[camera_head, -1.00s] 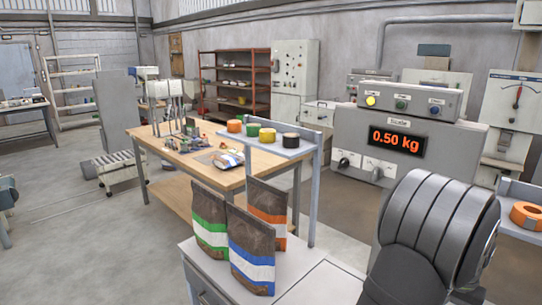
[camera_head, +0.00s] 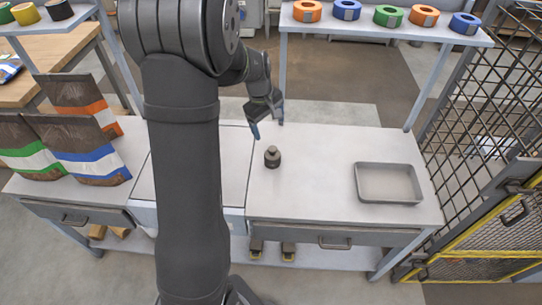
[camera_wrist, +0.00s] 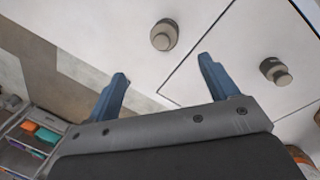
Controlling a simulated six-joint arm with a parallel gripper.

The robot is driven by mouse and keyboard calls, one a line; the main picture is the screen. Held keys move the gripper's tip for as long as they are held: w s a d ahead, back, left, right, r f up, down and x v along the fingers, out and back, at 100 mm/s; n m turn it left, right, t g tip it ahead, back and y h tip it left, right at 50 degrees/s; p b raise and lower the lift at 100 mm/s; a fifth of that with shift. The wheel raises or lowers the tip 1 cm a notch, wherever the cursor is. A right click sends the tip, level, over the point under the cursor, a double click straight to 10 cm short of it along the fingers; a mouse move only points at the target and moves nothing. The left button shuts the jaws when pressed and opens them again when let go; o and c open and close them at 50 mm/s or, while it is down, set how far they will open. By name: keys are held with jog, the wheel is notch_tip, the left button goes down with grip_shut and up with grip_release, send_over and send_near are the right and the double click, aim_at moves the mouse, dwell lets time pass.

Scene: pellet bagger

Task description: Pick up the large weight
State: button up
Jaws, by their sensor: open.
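A dark grey weight with a knob on top (camera_head: 272,157) stands upright on the pale bench, just right of a seam. The wrist view shows two knobbed weights, one on each side of a seam. One (camera_wrist: 164,35) is beyond the gap between my fingertips. The other (camera_wrist: 275,70) is to the right, outside my right finger; in the head view my arm appears to hide it. I cannot tell surely which is larger. My gripper (camera_head: 267,123) is open and empty, above and behind the visible weight; its blue fingers (camera_wrist: 162,68) touch nothing.
A shallow metal tray (camera_head: 389,183) lies on the bench's right side. Several filled bags (camera_head: 85,150) stand at the left. A shelf (camera_head: 385,27) with tape rolls is behind, and a mesh fence (camera_head: 480,130) is at the right. Bench between weight and tray is clear.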

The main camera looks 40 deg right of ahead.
aim_at(270, 153)
jog(key=a+f+n+h, duration=0.25)
jog(key=a+n, duration=0.25)
jog(key=n, duration=1.3)
jog(key=shift+t, duration=0.3)
jog(key=x, duration=1.1)
jog(key=d+x, duration=0.1)
jog(key=x, duration=0.5)
jog(key=shift+w+r, duration=0.15)
jog(key=shift+w, duration=0.05)
jog(key=shift+c, duration=0.2)
jog(key=shift+r, duration=0.1)
grip_shut()
